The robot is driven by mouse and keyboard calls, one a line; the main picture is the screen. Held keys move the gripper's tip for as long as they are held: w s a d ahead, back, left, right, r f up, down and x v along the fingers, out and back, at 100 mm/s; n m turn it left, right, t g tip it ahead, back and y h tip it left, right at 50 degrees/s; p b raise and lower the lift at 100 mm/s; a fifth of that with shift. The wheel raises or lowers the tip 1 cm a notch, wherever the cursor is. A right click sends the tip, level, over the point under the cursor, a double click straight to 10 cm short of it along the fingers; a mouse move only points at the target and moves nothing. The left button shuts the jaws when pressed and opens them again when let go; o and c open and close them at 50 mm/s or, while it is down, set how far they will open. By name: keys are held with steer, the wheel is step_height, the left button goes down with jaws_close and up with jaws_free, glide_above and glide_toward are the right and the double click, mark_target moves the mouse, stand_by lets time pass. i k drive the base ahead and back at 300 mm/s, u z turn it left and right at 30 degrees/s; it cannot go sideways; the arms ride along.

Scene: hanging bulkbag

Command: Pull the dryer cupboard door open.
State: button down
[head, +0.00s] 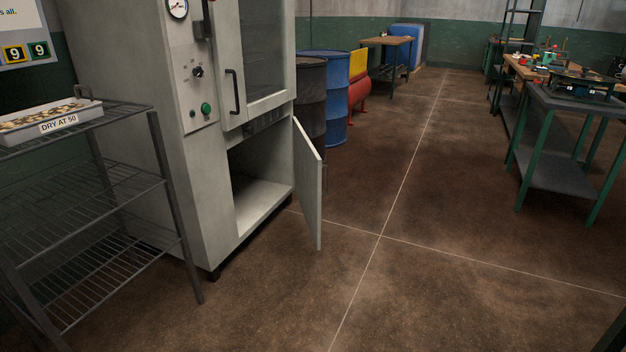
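The grey dryer (165,140) stands at left of centre in the head view. Its low cupboard door (309,185) is swung wide open, hinged on the right side and standing out from the front. The cupboard (262,195) behind it shows an empty floor; its upper inside is in shadow. A small part of what looks like a handle shows at the door's far side. The dryer's upper door (262,60), with a window and a dark upright handle (233,92), appears shut. My gripper is not in view.
A wire rack (95,205) stands close at the dryer's left, bearing a tray (60,118) labelled "DRY AT 50". Drums (336,100) stand behind the dryer. Green-legged workbenches (560,115) are at right. The floor (420,200) in front and to the right is clear.

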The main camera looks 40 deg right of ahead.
mark_target(308, 166)
steer(key=z, duration=0.1)
steer(key=i, duration=1.2)
steer(key=u, duration=0.35)
